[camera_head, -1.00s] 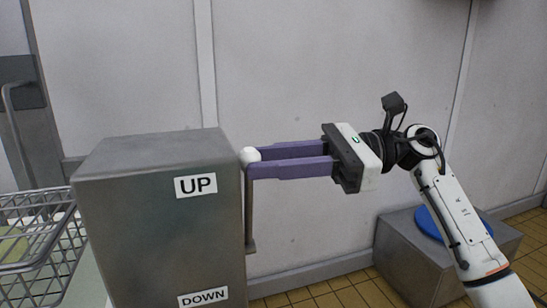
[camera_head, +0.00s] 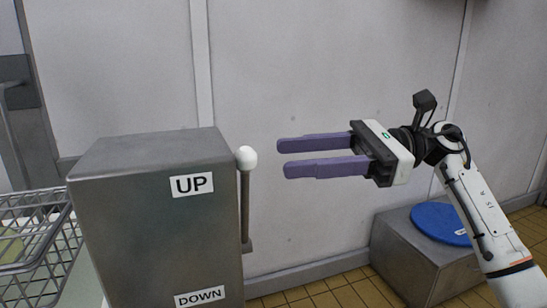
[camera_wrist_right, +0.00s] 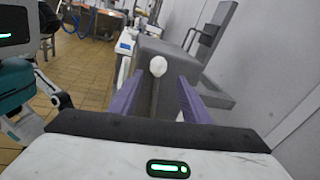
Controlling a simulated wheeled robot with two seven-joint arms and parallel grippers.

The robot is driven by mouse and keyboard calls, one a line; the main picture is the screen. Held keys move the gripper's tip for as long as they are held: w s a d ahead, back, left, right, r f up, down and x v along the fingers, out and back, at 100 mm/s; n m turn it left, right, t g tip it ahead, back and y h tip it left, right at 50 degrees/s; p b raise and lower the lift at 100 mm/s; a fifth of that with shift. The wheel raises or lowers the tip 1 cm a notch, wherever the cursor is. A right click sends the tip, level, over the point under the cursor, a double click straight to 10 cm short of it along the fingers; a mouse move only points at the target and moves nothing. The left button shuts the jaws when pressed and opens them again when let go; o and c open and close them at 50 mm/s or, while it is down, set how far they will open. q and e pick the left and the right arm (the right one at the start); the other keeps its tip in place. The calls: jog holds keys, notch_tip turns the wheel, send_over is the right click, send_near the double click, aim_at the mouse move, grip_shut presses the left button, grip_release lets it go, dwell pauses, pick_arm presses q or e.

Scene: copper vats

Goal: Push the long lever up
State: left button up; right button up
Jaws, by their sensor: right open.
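The long lever (camera_head: 245,205) is a thin grey rod with a white ball knob (camera_head: 246,158) on the right side of a grey metal box (camera_head: 150,215). It stands upright, its knob near the height of the UP label (camera_head: 192,184). A DOWN label (camera_head: 200,296) is lower on the box. My right gripper (camera_head: 280,160) is open and empty, its purple fingers pointing left at the knob with a gap between. In the right wrist view the knob (camera_wrist_right: 158,66) shows beyond and between the spread fingers. My left gripper is not in the head view.
A wire basket (camera_head: 35,230) stands left of the box. A low grey block (camera_head: 420,260) with a blue round disc (camera_head: 443,222) is at the lower right. A pale wall (camera_head: 320,70) is behind; the space between box and block is free.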

jog(key=d, duration=0.4)
jog(key=shift+w+d+r, duration=0.1)
jog(key=shift+w+d, duration=0.15)
jog(key=shift+d, duration=0.15)
